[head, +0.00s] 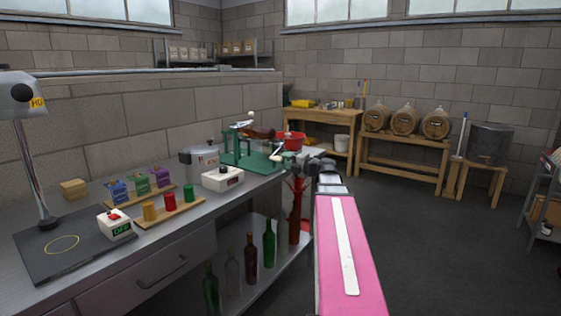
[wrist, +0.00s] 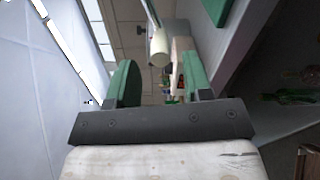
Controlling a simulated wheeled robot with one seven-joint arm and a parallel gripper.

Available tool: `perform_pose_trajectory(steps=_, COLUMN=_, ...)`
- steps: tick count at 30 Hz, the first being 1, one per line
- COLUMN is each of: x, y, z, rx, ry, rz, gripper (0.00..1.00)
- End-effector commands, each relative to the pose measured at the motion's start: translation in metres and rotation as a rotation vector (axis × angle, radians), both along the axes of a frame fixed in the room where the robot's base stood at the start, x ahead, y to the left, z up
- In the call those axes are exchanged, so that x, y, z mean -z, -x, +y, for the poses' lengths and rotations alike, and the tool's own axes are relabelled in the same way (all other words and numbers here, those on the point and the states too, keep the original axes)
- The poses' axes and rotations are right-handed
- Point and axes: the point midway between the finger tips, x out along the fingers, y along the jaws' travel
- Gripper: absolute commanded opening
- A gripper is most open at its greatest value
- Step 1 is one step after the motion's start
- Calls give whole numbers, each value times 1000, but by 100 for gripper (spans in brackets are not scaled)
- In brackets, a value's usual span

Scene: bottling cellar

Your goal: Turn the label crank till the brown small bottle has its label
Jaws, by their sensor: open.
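The green label machine (head: 237,154) stands at the far end of the steel bench. A brown bottle (head: 262,133) lies on its side on top of the machine; I cannot tell whether it bears a label. The crank (head: 274,143) is on the machine's near right side, by my gripper (head: 286,158). In the wrist view, my gripper (wrist: 158,88) is open, with its green finger pads apart and nothing held between them. A cream cylindrical knob (wrist: 159,50), which looks like the crank handle, lies beyond the fingertips.
A red bowl (head: 292,141) stands just behind the machine. Several bottles stand on the lower shelf, including a green one (head: 269,243).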

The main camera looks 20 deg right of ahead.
Motion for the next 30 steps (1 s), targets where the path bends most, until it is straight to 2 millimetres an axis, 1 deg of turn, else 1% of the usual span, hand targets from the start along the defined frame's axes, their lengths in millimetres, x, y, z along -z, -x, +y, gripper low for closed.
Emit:
perform_pose_trajectory(steps=1, x=0, y=11, z=-6, rx=2, ry=0, rz=0, gripper=46)
perform_pose_trajectory(steps=6, x=0, y=34, z=-24, rx=2, ry=0, rz=0, gripper=46)
perform_pose_trajectory(steps=12, x=0, y=48, z=-37, rx=0, ry=0, rz=0, gripper=46)
perform_pose_trajectory(steps=17, x=0, y=52, z=-40, rx=0, ry=0, rz=0, gripper=46)
perform_pose_trajectory(steps=25, x=0, y=51, z=-40, rx=-1, ry=2, rz=-1, gripper=46)
perform_pose_trajectory(steps=28, x=0, y=47, z=-44, rx=0, ry=29, rz=-23, gripper=46)
perform_pose_trajectory(steps=30, x=0, y=40, z=-51, rx=0, ry=78, rz=-61, gripper=46)
